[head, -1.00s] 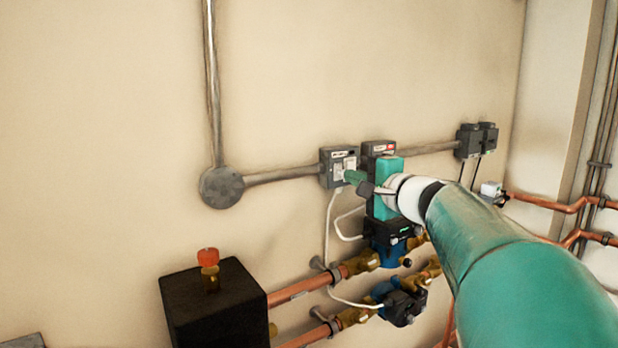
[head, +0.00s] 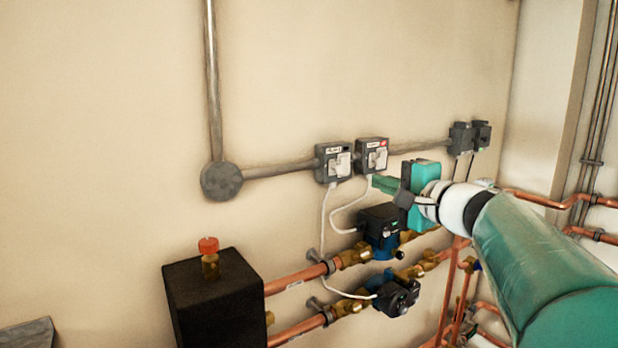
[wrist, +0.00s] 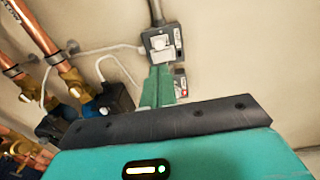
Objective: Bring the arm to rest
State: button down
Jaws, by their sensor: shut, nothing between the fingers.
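My gripper (head: 383,184) is at the end of my green and white arm, in front of the wall in the head view. Its green fingers point left, toward the wall below the two grey switch boxes. The fingers are shut with nothing between them. In the wrist view the shut fingers (wrist: 158,86) stand out past the dark edge of the gripper body. The left switch box (head: 334,162) and the right switch box (head: 372,156) are clear of the fingers in the head view. A switch box (wrist: 162,42) appears beyond the fingertips in the wrist view.
Two pumps, an upper one (head: 381,228) and a lower one (head: 397,297), sit on copper pipes (head: 296,278) below the gripper. A black box (head: 213,306) with a red-capped valve (head: 208,246) stands lower left. The upper left wall is bare apart from conduit (head: 212,80).

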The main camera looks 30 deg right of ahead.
jog(key=shift+s+d, duration=0.2)
jog(key=shift+s, duration=1.6)
jog(key=s+a+f+n+g+y, duration=0.1)
jog(key=a+f+n+g, duration=0.3)
jog(key=a+f, duration=0.4)
jog(key=s+a+f+n+g+y, duration=0.1)
jog(key=a+f+n+g+y, duration=0.2)
jog(key=a+f, duration=0.5)
jog(key=s+a+f+n+g+h, duration=0.4)
jog(key=s+a+f+n+h, duration=0.2)
jog(key=f, duration=0.5)
jog(key=s+a+n, duration=0.2)
jog(key=s+n, duration=0.1)
jog(key=shift+s+a+n+g, duration=0.25)
jog(key=shift+s+n+g, duration=0.05)
jog(key=shift+g, duration=0.1)
